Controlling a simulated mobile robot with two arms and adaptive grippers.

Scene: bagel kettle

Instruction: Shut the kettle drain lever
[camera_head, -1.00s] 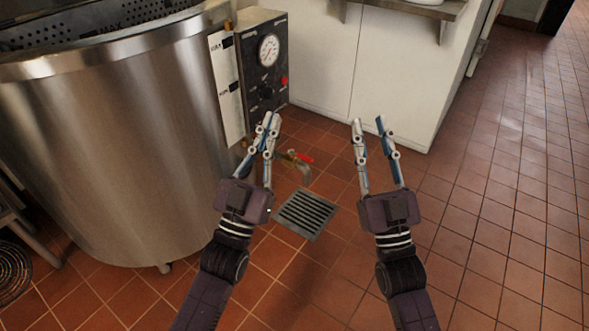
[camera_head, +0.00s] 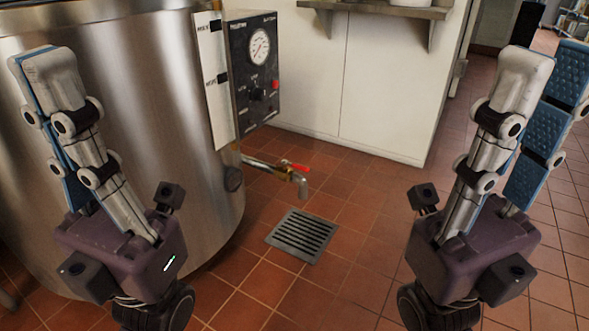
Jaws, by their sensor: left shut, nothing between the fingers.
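The kettle (camera_head: 120,110) is a large steel drum at the left. Its drain pipe comes out low on the right side and ends in a brass valve (camera_head: 284,174) with a downturned spout (camera_head: 303,188). The red drain lever (camera_head: 299,167) sits on top of the valve, pointing right, roughly along the pipe. My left gripper (camera_head: 40,66) is raised in front of the kettle, left of the lever and apart from it, shut and empty. My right gripper (camera_head: 546,68) is raised at the right, far from the lever, with its fingers apart and nothing between them.
A control box (camera_head: 252,70) with a gauge and red button is above the drain. A floor grate (camera_head: 302,236) lies below the spout. A white cabinet (camera_head: 385,90) and a shelf (camera_head: 385,10) stand behind.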

